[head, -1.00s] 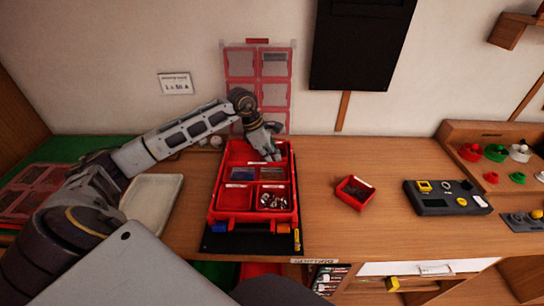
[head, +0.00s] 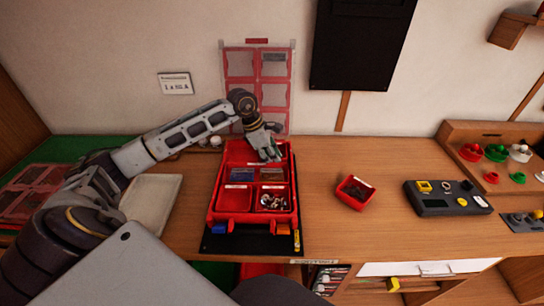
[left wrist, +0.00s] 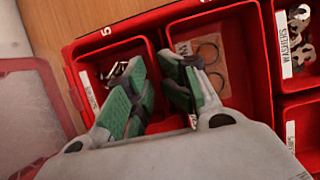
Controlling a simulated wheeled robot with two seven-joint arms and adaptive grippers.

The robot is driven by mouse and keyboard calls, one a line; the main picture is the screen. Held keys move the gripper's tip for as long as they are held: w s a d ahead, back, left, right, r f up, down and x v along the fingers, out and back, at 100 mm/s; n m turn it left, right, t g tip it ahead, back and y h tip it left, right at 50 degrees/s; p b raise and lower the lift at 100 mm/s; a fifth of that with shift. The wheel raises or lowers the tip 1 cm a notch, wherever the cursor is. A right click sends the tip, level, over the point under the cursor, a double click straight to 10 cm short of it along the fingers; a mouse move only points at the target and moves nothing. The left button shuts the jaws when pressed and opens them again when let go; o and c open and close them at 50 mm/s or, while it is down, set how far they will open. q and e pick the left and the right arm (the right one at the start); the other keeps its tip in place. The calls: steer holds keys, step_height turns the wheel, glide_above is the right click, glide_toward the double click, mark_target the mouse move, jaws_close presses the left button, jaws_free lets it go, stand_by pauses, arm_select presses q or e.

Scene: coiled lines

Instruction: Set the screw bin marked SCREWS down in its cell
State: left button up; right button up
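The red case (head: 212,205) stands on the table, divided into cells. My left gripper (head: 268,156) is over its back right part. In the left wrist view its green-padded fingers (left wrist: 152,72) are spread a little apart, one on each side of the wall between two compartments. The screw bin (left wrist: 153,48), red with metal screws inside, sits among the case's walls at the left; its white label is partly hidden and hard to read. Its rim looks about level with its neighbours. The fingers hide its near right part. My right gripper is not in view.
A dark device (head: 446,198) is farther right. A pale tray (head: 152,203) is at the left. Table between case and loose bin is clear.

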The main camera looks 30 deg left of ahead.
arm_select(q)
steer(key=v, duration=0.8)
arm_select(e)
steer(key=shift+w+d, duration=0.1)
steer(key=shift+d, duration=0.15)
arm_select(q)
steer(key=shift+w, duration=0.1)
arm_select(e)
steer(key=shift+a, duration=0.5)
arm_select(q)
steer(key=shift+r, duration=0.1)
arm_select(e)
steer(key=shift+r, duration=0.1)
arm_select(q)
step_height(320, 180, up, 11)
steer(key=p, duration=1.1)
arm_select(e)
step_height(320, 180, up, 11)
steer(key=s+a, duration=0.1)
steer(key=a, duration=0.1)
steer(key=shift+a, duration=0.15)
arm_select(q)
steer(key=shift+r+p, duration=0.25)
steer(key=shift+p, duration=0.05)
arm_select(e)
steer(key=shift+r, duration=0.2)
